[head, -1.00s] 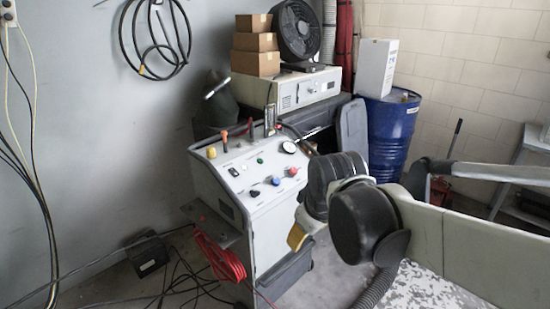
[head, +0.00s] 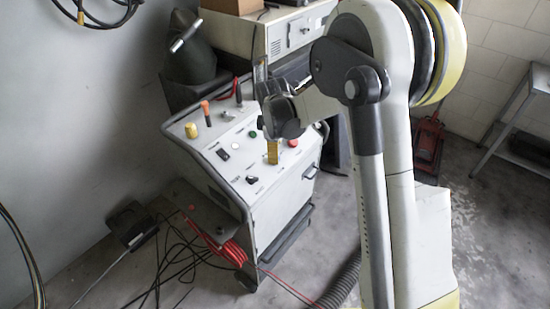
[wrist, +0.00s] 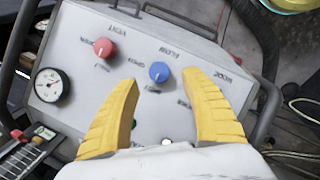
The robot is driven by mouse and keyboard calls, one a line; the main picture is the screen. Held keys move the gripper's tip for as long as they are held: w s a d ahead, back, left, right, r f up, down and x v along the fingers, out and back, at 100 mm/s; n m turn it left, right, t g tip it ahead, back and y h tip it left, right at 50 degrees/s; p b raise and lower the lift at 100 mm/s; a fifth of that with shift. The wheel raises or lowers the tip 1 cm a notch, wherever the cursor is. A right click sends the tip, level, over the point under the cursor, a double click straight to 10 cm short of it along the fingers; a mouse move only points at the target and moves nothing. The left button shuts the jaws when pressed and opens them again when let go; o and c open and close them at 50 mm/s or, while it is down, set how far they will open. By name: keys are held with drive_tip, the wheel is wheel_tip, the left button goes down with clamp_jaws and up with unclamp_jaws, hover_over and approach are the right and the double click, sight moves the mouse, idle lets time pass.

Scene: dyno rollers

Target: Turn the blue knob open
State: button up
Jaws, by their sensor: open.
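The blue knob (wrist: 159,72) sits on the white control panel (wrist: 75,60) in the wrist view. A white pointer mark shows on it. My gripper (wrist: 159,76) is open, its two yellow fingers spread on either side of the knob in the picture. I cannot tell whether the fingertips reach down around it or stay above it; no contact shows. In the head view my gripper (head: 272,153) is over the panel of the cart (head: 283,195), and the blue knob is hidden behind it.
A red knob (wrist: 104,47) is close beside the blue one, left in the wrist view. A dial gauge (wrist: 50,85) lies further left. A metal handle bar edges the panel. Black cables (head: 165,255) and red hose (head: 222,245) lie by the cart.

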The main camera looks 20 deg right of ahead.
drive_tip(key=b+x, duration=0.1)
drive_tip(key=x, duration=0.5)
drive_tip(key=shift+w+b, duration=0.15)
drive_tip(key=shift+b, duration=0.15)
drive_tip(key=c, duration=1.2)
